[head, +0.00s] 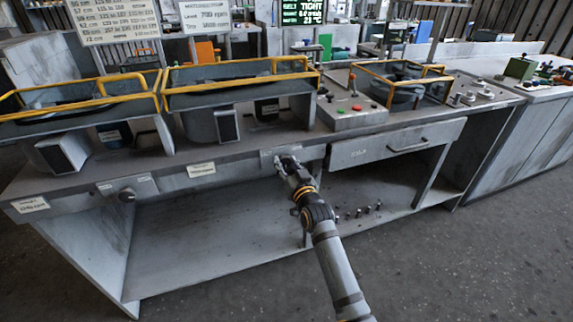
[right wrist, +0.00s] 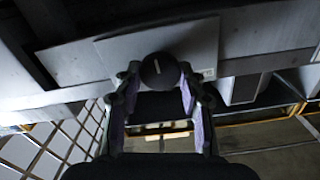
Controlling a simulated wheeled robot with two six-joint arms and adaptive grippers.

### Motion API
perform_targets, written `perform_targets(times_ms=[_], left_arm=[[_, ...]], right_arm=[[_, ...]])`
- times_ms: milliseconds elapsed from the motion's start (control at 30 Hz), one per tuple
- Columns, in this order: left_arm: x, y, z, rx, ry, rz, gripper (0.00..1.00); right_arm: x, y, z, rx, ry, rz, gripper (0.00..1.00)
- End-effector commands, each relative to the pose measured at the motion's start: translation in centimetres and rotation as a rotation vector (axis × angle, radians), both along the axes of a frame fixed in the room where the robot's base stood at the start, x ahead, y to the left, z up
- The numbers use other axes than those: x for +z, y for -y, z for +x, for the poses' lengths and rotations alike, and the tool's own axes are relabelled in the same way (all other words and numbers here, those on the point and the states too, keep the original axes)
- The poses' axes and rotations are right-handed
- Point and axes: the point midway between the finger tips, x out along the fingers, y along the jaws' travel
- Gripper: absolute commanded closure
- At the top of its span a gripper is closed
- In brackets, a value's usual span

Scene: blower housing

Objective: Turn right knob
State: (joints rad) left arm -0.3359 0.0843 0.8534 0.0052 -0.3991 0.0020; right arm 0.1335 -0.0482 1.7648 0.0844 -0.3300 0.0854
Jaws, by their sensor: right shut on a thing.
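The right knob (right wrist: 160,71) is a dark round knob with a short light mark on its face, set on a pale plate (right wrist: 218,42) in the right wrist view. My right gripper (right wrist: 159,82) has a finger on each side of it and is shut on it. In the head view my right gripper (head: 284,162) reaches the front panel of the grey bench (head: 200,158), and it hides the right knob there. A second, dark knob (head: 127,195) sits on the same panel at the left. My left gripper is not in view.
A drawer with a handle (head: 408,148) is right of my gripper. Below lies an open shelf (head: 210,230) with several small metal parts (head: 358,213). Yellow-railed housings (head: 240,82) and a button box (head: 350,112) stand on top. The floor in front is clear.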

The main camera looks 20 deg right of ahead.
Motion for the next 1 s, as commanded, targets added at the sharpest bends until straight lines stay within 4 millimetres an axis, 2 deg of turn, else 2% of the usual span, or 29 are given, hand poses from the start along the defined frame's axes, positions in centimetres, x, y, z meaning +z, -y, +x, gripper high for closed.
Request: perform_targets(times_ms=[167,233,333,667,700,833,1000], left_arm=[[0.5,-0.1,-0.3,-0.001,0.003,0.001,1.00],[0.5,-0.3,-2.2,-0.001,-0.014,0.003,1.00],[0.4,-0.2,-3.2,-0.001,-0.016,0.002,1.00],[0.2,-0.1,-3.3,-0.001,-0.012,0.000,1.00],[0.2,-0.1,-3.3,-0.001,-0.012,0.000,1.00],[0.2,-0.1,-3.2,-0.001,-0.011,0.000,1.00],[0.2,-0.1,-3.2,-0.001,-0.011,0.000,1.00]], right_arm=[[0.2,0.0,0.0,0.000,0.000,-0.029,0.92],[0.4,0.0,0.0,0.000,0.002,-0.087,0.92],[0.2,-0.1,0.0,0.000,0.004,-0.162,0.92],[0.0,-0.1,0.0,0.000,0.007,-0.193,0.92],[0.0,-0.1,0.0,0.000,0.007,-0.193,0.55],[0.0,-0.1,0.0,0.000,0.007,-0.193,0.38],[0.0,-0.1,0.0,0.000,0.006,-0.192,0.37]])
